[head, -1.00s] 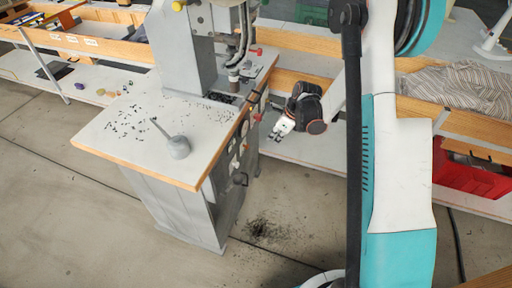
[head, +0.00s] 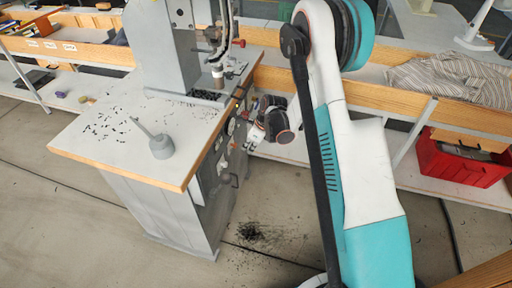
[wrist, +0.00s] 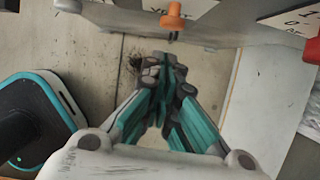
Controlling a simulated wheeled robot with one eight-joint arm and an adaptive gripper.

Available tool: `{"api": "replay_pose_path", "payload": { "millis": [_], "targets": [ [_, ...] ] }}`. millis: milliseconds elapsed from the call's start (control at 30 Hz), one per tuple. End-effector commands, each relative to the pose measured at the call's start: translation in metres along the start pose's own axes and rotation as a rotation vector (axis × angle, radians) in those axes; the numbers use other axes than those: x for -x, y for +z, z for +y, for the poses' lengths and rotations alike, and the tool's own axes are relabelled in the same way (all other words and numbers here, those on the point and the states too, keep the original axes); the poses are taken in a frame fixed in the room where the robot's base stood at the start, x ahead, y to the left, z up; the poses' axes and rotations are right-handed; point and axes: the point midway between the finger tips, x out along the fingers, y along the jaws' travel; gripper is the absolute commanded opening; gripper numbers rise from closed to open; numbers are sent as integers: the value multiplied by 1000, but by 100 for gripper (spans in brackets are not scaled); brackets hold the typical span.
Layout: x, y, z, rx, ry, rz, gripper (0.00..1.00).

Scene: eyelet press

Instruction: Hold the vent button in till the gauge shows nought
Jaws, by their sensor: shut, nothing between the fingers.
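In the wrist view an orange button (wrist: 173,17) sticks out from the pale panel at the top, beside a partly cut label reading something like VENT. My gripper (wrist: 166,66) is shut and empty, its fingertips just below the button in the picture, with a gap showing between them. In the head view my gripper (head: 250,143) is at the press's right side, close to the control panel (head: 224,160). Round pale dials (head: 231,126) show on that panel, too small to read. The button cannot be made out in the head view.
A red part (wrist: 312,48) and a second label (wrist: 290,18) are right of the button. A red crate (head: 460,165) stands on the right shelf. Open floor lies in front.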

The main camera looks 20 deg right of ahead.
Motion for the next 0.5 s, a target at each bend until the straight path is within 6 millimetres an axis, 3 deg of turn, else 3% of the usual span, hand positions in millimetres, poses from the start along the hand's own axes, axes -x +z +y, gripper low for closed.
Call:
{"api": "replay_pose_path", "payload": {
  "millis": [200, 500],
  "targets": [
    [-7, 17, 0, 1, 0, 1, 0],
    [-7, 19, 0, -1, 0, 1, 0]
  ]
}}
